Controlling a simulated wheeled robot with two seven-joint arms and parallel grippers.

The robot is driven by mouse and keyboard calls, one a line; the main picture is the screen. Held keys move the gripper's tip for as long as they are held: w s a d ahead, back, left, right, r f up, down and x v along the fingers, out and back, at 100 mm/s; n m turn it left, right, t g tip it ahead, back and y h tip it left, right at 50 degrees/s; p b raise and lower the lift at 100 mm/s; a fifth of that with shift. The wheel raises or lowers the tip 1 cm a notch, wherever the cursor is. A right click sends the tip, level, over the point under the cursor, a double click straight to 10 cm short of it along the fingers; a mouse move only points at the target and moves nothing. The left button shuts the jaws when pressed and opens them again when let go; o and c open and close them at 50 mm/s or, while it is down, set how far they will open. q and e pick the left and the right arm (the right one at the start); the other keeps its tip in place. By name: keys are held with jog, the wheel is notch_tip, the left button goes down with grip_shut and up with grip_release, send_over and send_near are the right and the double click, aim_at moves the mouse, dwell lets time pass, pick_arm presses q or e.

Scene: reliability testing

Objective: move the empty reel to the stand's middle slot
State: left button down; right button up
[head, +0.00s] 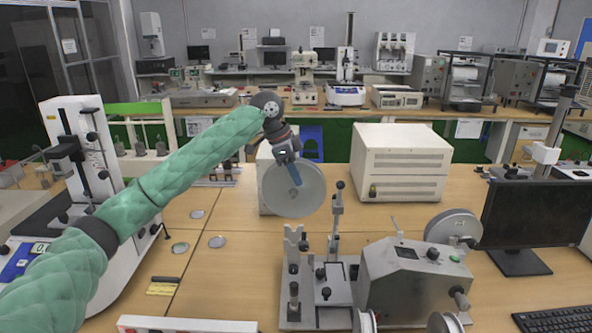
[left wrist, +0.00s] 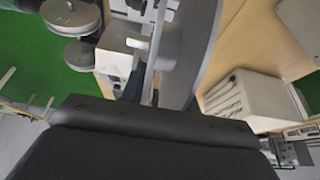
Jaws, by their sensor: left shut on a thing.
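My left gripper (head: 294,176) is shut on a grey round reel (head: 300,202) and holds it upright in the air, above and behind the bench device. In the left wrist view the reel (left wrist: 205,45) shows as a large grey disc partly between the fingers (left wrist: 160,92). No material shows wound on its visible face. Below it is a metal base plate with notched uprights (head: 293,243) and a post (head: 337,215). I cannot tell which part is the stand's middle slot. My right gripper is not in view.
A grey control box (head: 405,285) with another disc (head: 455,224) stands right of the base plate. A beige cabinet (head: 400,163) is behind. A monitor (head: 535,215) and keyboard (head: 553,319) are at right. A white tester (head: 75,150) stands left. Small discs lie on the table left of centre.

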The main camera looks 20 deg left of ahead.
aim_at(296, 210)
pick_arm(q)
jog(key=shift+f, duration=6.1)
